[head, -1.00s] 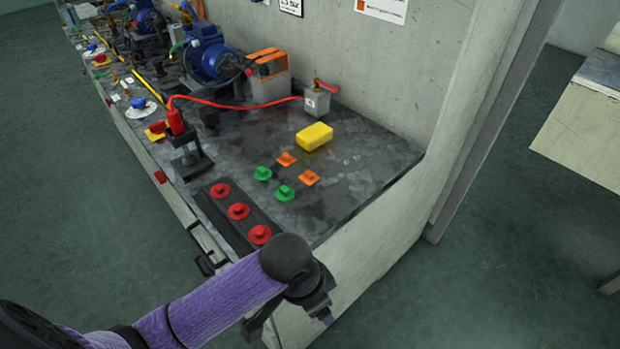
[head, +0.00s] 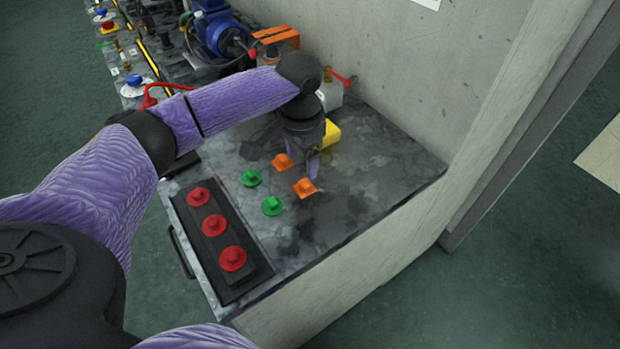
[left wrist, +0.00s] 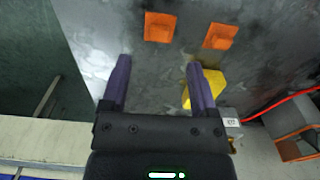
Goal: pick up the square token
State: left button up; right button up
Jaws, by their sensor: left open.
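Two orange tokens with square bases and raised grips lie on the dark bench top. In the head view, one orange token (head: 282,161) lies just left of my left gripper (head: 308,165) and the other orange token (head: 304,188) lies nearer. The left wrist view shows the two orange tokens (left wrist: 159,27) (left wrist: 219,37) beyond the fingertips. My left gripper (left wrist: 158,66) is open, with nothing between its fingers. Two green tokens (head: 252,178) (head: 272,206) lie to the left and look rounder. My right gripper is out of view.
A yellow block (head: 331,135) stands behind my left gripper, partly hidden by it. A dark rack (head: 252,262) with three red round pieces lies at the front edge. A grey box and a blue pump (head: 218,35) stand behind. The bench's right part is clear.

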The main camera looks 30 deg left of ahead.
aim_at(302, 184)
pick_arm(q)
notch_tip(302, 184, down, 7)
jog(key=b, duration=0.3)
jog(key=shift+f, duration=0.1)
jog(key=shift+s, duration=0.1)
jog(key=shift+c, duration=0.4)
grip_shut()
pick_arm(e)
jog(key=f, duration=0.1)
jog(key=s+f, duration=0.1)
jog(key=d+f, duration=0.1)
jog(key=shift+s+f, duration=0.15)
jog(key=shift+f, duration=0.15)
